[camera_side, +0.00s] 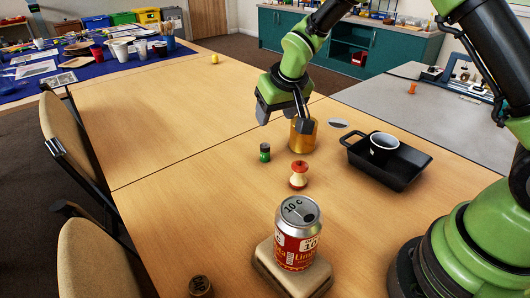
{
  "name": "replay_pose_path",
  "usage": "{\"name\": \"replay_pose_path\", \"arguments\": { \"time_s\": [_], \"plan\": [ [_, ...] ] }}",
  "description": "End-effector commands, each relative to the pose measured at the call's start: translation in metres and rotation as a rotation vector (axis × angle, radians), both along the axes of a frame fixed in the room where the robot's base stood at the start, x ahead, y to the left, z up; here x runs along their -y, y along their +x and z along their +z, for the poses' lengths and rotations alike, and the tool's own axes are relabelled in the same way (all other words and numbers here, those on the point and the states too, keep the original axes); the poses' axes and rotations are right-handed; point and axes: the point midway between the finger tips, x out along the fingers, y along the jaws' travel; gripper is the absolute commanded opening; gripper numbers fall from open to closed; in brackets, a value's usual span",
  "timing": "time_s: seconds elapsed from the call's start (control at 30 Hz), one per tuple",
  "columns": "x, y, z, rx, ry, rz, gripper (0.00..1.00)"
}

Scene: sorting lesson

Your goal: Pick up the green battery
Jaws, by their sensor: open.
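A small green battery (264,154) with a dark upper part stands upright on the wooden table, near the middle of the view. My gripper (284,121) is open and points down, above and a little to the right of the battery in the picture. Its jaws are apart from the battery, and I see nothing held between them. The right finger overlaps a gold cylinder (302,141) in the picture; I cannot tell whether they touch.
An apple core (298,181) stands close to the battery. A red can (296,250) sits on a beige block (262,262) in front. A black tray (408,178) with a cup (383,150) is at right. The table (190,175) is clear to the left.

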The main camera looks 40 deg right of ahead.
Motion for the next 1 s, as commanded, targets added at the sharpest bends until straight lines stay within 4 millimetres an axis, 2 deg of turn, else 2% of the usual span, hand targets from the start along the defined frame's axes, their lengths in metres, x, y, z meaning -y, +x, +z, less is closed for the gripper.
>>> {"name": "replay_pose_path", "arguments": {
  "time_s": [0.03,0.13,0.5,0.73,1.0],
  "plan": [
    [-0.001,0.004,-0.017,-0.014,-0.006,0.010,0.57],
    [-0.002,0.010,-0.037,-0.024,-0.012,0.021,0.57],
    [0.002,0.027,-0.082,-0.027,-0.015,0.029,0.57],
    [0.005,0.033,-0.096,-0.027,-0.015,0.027,0.57],
    [0.013,0.049,-0.129,-0.028,-0.015,0.027,0.57]
  ]
}}
